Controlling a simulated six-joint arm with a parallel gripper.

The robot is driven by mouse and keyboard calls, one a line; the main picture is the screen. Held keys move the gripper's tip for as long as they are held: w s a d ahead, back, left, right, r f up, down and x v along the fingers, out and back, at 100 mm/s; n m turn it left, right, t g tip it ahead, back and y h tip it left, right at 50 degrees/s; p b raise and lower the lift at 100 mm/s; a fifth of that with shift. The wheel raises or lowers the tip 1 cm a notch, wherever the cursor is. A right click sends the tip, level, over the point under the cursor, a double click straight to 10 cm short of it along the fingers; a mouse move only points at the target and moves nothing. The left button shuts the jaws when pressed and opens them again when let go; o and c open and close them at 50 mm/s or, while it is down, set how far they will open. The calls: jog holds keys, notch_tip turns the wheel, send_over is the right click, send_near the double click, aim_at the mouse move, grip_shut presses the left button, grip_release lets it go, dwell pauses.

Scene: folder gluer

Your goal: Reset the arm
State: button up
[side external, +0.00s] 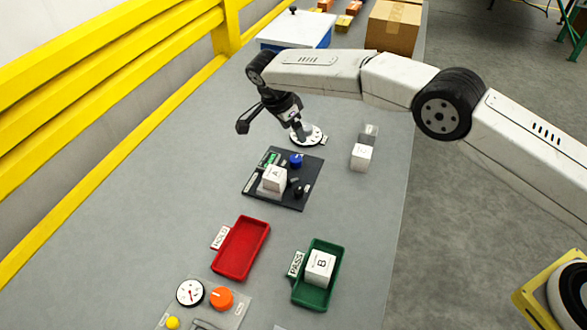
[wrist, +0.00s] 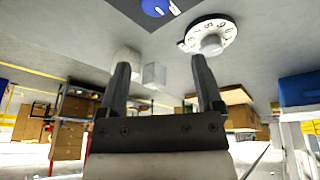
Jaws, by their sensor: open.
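My gripper (wrist: 162,75) is open and empty in the wrist view, its two dark fingers apart. In the side external view my gripper (side external: 297,130) hangs above or beside a white numbered dial (side external: 313,138); I cannot tell whether it touches it. The dial also shows in the wrist view (wrist: 208,32), beyond the right finger. A white box marked A (side external: 273,179) sits on a black panel (side external: 291,203) with a blue knob (side external: 296,160). A box marked B (side external: 320,265) lies in the green PASS tray (side external: 312,300). A third white box (side external: 361,158) stands right of the panel.
A red HOLD tray (side external: 241,248) is empty. A gauge (side external: 190,292) and orange knob (side external: 221,298) are at the front. A yellow rail (side external: 100,80) runs along the left. The left table area is clear.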

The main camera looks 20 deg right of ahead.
jog(key=s+d+r+n+y, duration=0.1)
jog(key=s+d+r+n, duration=0.25)
jog(key=d, duration=0.25)
jog(key=s+d+r+n+y, duration=0.2)
jog(key=s+d+n, duration=0.3)
jog(key=d, duration=0.2)
jog(key=s+d+n+t, duration=0.1)
jog(key=s+d+n, duration=0.2)
jog(key=s, duration=0.8)
jog(key=s+d+n+t, duration=0.1)
jog(key=s+d+n, duration=0.3)
jog(key=s, duration=0.7)
jog(key=shift+d+f+t+y, duration=0.3)
jog(key=shift+d+y, duration=0.1)
jog(key=shift+d, duration=0.3)
dwell(0.7)
